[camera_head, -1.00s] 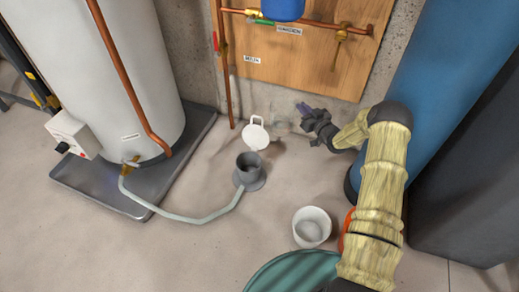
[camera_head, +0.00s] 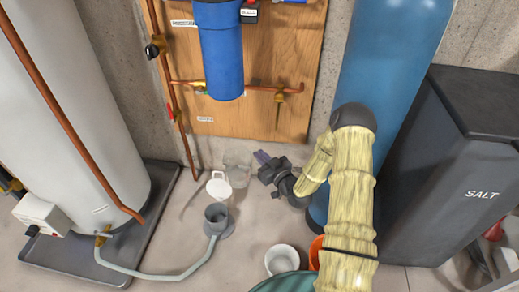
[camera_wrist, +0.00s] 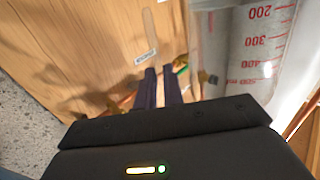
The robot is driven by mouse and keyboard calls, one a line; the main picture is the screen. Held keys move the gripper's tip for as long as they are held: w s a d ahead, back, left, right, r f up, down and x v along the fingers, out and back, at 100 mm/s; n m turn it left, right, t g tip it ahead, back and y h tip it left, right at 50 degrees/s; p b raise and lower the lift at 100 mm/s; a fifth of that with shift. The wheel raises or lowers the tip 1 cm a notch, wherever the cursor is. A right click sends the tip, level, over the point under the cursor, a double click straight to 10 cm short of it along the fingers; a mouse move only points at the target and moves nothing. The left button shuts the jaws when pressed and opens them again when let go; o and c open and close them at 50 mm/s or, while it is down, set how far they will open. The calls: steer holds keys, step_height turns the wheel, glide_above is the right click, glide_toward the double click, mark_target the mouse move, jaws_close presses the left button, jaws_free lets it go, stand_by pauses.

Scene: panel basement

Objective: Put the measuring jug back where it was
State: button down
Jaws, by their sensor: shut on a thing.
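The measuring jug is clear with red markings. In the wrist view the jug (camera_wrist: 262,45) stands large at the right, beside my fingers, with the scale readable. In the head view the jug (camera_head: 237,173) shows faintly, just left of my fingertips. My gripper (camera_head: 262,157) is low in front of the wooden panel, its dark fingers pointing left toward the jug. In the wrist view my gripper (camera_wrist: 160,87) has its fingers close together, shut on the jug. The exact grip spot is hard to make out, and whether the jug touches the floor is unclear.
A white bucket (camera_head: 282,260), orange bucket (camera_head: 315,250) and teal tub (camera_head: 290,284) are in front. The wooden panel (camera_head: 285,60) with pipes and blue filter (camera_head: 220,50) is behind.

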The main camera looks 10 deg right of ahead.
steer(key=s+r+m+h+p, duration=0.1)
steer(key=s+r+p, duration=0.4)
steer(key=r, duration=0.3)
steer(key=shift+s+d+r+t+h, duration=0.2)
steer(key=shift+s+t+h, duration=0.15)
steer(key=shift+s, duration=0.4)
steer(key=shift+a, duration=0.1)
